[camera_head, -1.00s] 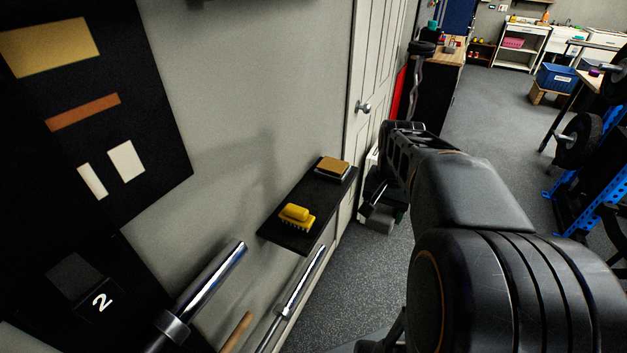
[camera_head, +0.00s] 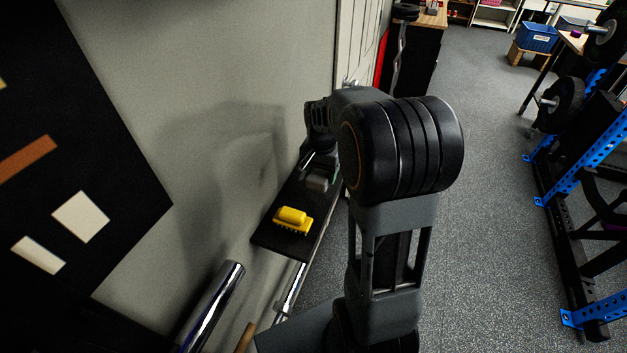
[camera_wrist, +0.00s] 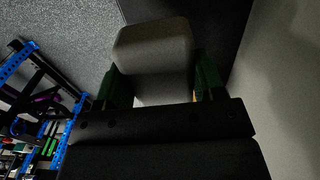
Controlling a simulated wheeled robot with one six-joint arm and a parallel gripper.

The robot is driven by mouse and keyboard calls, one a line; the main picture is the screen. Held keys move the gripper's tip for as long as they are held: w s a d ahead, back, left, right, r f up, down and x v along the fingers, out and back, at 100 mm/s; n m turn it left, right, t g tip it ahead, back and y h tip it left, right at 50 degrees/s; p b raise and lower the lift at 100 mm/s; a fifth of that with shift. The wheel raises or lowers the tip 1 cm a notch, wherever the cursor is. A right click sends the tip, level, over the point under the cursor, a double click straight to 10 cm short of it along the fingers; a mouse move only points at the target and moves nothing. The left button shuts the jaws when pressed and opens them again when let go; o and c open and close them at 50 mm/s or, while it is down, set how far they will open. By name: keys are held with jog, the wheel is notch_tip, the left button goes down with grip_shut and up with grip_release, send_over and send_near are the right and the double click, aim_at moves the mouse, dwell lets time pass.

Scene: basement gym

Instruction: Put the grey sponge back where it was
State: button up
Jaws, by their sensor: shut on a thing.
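The grey sponge (camera_head: 316,183) is held in my gripper (camera_head: 319,172) over the far part of the small black wall shelf (camera_head: 268,236). In the wrist view the sponge (camera_wrist: 154,50) is a rounded grey block between the two green fingers of my gripper (camera_wrist: 160,82), and the dark shelf (camera_wrist: 213,22) shows behind it. I cannot tell whether the sponge touches the shelf. A yellow brush (camera_head: 292,218) lies on the near part of the shelf. The tan-topped block at the shelf's far end is hidden behind my gripper and arm.
The grey wall (camera_head: 215,60) runs close along the shelf's left side. Chrome bar ends (camera_head: 212,305) stick up below the near end. A blue-and-black rack (camera_head: 580,190) stands at the right, with clear floor (camera_head: 480,200) before it.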

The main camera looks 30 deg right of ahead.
aim_at(313, 176)
jog(key=shift+w+a+f, duration=0.3)
jog(key=shift+w+f, duration=0.25)
jog(key=shift+f, duration=0.2)
jog(key=shift+w+a+f, duration=0.25)
jog(key=shift+w+f, duration=0.3)
jog(key=shift+f, duration=1.75)
jog(key=shift+f, duration=0.15)
jog(key=o, duration=0.9)
notch_tip(313, 176, up, 11)
jog(key=shift+r, duration=0.2)
jog(key=shift+s+a+r+n+t, duration=0.6)
jog(key=shift+s+a+n, duration=0.95)
jog(key=shift+s, duration=1.1)
jog(key=shift+s+a+r+n+t, duration=0.3)
jog(key=shift+s+a+n+t, duration=0.5)
jog(key=shift+s+a+n, duration=1.3)
jog(key=shift+s+a+r+n+t, duration=0.45)
jog(key=shift+s+a+n+t, duration=0.5)
jog(key=shift+s, duration=2.25)
